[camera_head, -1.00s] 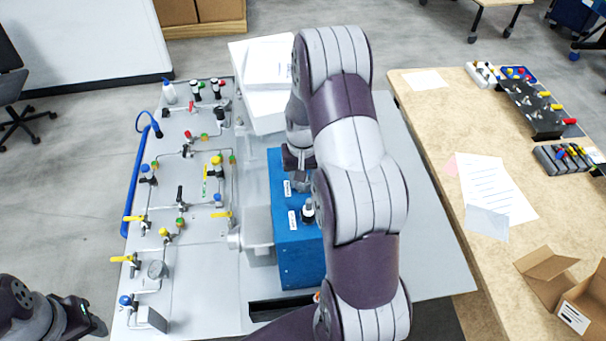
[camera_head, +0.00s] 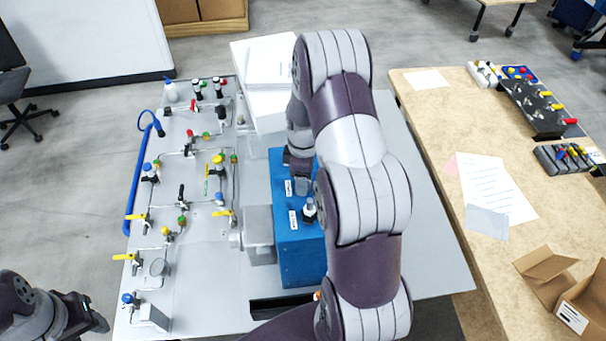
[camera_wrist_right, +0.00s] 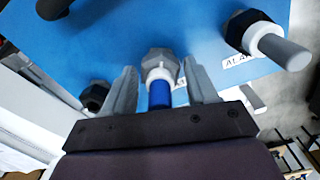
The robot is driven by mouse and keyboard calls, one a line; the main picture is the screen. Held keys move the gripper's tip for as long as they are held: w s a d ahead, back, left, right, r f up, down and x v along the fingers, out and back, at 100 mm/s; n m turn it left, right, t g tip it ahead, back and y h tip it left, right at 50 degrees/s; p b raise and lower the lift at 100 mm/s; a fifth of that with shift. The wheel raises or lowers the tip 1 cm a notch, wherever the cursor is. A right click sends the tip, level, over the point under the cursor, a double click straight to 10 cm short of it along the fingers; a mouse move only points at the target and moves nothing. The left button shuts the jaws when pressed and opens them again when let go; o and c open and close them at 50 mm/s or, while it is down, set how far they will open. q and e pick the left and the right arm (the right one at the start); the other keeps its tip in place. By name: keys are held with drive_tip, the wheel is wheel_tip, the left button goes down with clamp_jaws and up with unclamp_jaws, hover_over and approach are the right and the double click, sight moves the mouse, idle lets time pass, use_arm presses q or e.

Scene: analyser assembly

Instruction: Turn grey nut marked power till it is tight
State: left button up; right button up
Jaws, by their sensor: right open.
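The blue analyser box (camera_head: 300,262) stands on the grey bench, with two white labels too small to read in the head view. In the right wrist view, a grey hex nut (camera_wrist_right: 160,62) sits on the blue face, with a white collar and a blue plug or tube coming out of it. My right gripper (camera_wrist_right: 163,84) is open, with one finger on each side of the nut and blue plug; I cannot tell if they touch. No power label is readable. In the head view this gripper (camera_head: 302,186) is over the box, partly hidden by my arm. My left gripper (camera_head: 92,316) is at the lower left, away from the box.
A dark nut with a grey plug (camera_wrist_right: 270,42) is beside a partly hidden label starting "ALA". Another dark nut (camera_wrist_right: 94,96) is left of the fingers. Valves and pipes fill the panel (camera_head: 205,270) left of the box. White boxes (camera_head: 265,85) stand behind.

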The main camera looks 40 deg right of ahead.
drive_tip(key=n, duration=0.5)
drive_tip(key=shift+n, duration=0.3)
drive_tip(key=n, duration=0.3)
drive_tip(key=shift+n, duration=0.3)
drive_tip(key=shift+c, duration=0.4)
drive_tip(key=c, duration=0.9)
drive_tip(key=m, duration=0.4)
drive_tip(key=shift+p, duration=0.3)
drive_tip(key=m, duration=0.5)
drive_tip(key=shift+w, duration=0.1)
drive_tip(key=o, duration=1)
drive_tip(key=shift+m, duration=0.6)
